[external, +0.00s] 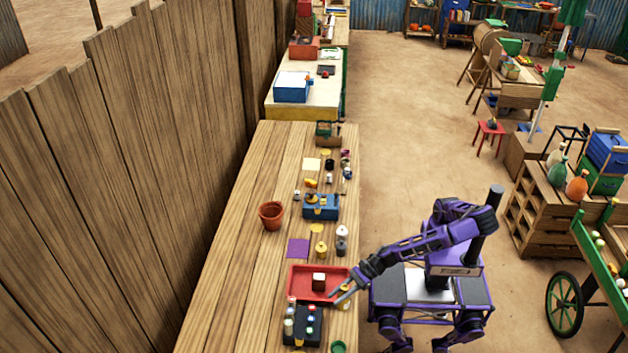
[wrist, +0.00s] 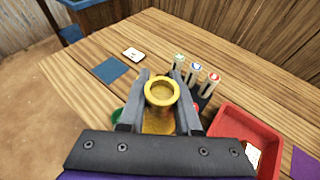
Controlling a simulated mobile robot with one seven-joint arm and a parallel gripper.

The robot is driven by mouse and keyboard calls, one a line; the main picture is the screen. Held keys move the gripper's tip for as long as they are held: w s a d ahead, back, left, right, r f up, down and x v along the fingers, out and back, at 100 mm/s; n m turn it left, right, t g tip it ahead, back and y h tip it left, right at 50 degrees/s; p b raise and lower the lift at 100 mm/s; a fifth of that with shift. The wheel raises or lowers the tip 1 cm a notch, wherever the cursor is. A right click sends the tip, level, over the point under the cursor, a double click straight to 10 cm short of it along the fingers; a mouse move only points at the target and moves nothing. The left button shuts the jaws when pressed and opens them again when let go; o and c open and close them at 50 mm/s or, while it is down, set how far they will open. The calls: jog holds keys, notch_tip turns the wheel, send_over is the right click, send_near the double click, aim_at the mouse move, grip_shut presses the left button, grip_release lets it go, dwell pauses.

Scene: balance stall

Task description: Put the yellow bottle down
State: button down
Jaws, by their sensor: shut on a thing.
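The yellow bottle (wrist: 158,122) is upright between the two fingers of my gripper (wrist: 160,100) in the wrist view, its round open rim facing the camera. My gripper is shut on it. In the external view my gripper (external: 342,293) is low, over the table's right edge beside the red tray, and the bottle there is small and partly covered by the fingers. I cannot tell whether the bottle's base touches the table, as it is hidden.
A blue square (wrist: 111,70) and a white card (wrist: 133,54) lie flat. Bare planks (wrist: 85,95) surround them. A green round thing (external: 338,346) is near the edge.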

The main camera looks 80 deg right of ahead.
notch_tip(320, 180, up, 8)
jog(key=f, duration=0.1)
jog(key=w+a+n+g+y+b, duration=0.1)
jog(key=w+a, duration=0.2)
jog(key=w, duration=0.4)
jog(key=w+a+n+g+y+b, duration=0.1)
jog(key=w+a+n+b, duration=0.1)
jog(key=w+a, duration=0.35)
jog(key=w+d+n+g+y+b, duration=0.1)
jog(key=w+d, duration=0.5)
jog(key=w, duration=0.2)
jog(key=w+d+b, duration=0.1)
jog(key=w+d, duration=0.5)
jog(key=w, duration=0.3)
jog(key=shift+a+f+b, duration=0.1)
jog(key=shift+f+b, duration=0.45)
jog(key=shift+f, duration=9.9)
jog(key=shift+f+b, duration=0.2)
jog(key=shift+b, duration=0.1)
jog(key=c, duration=0.6)
grip_release()
